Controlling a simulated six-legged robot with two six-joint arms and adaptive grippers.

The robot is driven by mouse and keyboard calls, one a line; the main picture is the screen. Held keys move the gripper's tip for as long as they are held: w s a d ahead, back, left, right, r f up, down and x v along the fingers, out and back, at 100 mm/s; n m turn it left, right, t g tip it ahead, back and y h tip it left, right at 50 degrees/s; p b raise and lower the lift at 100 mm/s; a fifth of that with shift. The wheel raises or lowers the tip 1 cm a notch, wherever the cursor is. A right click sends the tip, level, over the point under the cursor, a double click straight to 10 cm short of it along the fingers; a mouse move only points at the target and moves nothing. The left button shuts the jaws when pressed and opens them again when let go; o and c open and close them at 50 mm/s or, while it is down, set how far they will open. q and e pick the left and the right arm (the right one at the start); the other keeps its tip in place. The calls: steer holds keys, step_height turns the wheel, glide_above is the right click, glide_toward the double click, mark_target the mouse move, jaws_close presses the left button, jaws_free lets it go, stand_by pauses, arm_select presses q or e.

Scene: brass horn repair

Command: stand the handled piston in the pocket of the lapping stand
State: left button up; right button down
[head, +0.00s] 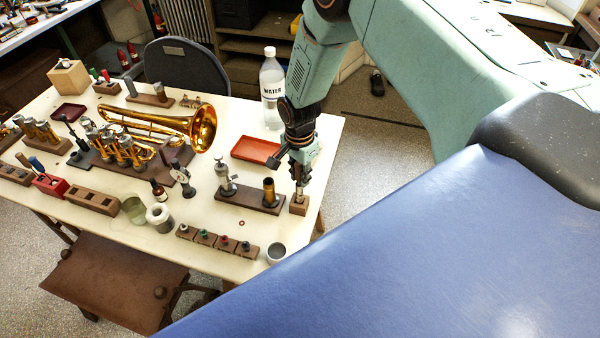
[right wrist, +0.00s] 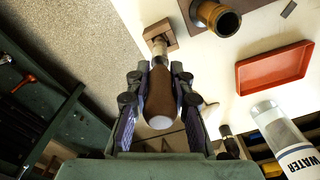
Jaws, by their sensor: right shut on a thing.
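My right gripper (head: 299,174) points down over the right edge of the table. It is shut on the handled piston (head: 300,190), which is roughly upright. In the right wrist view, my right gripper (right wrist: 159,100) has its fingers on both sides of the piston's brown, pale-ended handle (right wrist: 160,92). The metal part (right wrist: 159,46) reaches to a small wooden block (right wrist: 159,30), seemingly the lapping stand. The block also shows in the head view (head: 299,206). I cannot tell whether the piston's lower end is inside the pocket or just above it. My left gripper is not visible.
A wooden board with an upright brass tube (head: 269,192) stands close left of the block. A red tray (head: 255,150) and a water bottle (head: 272,90) are behind. A brass horn (head: 200,128) lies farther left. The table edge is just right of the block.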

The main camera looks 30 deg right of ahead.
steer(key=shift+w+f, duration=0.1)
steer(key=shift+f, duration=0.4)
steer(key=shift+f+b, duration=0.25)
steer(key=shift+b, duration=0.15)
steer(key=shift+f, duration=0.1)
steer(key=shift+f+b, duration=0.4)
steer(key=shift+f, duration=0.05)
steer(key=shift+f, duration=0.3)
steer(key=shift+f+b, duration=0.25)
steer(key=shift+b, duration=0.1)
steer(key=c, duration=1.1)
jaws_free()
steer(key=shift+r, duration=0.1)
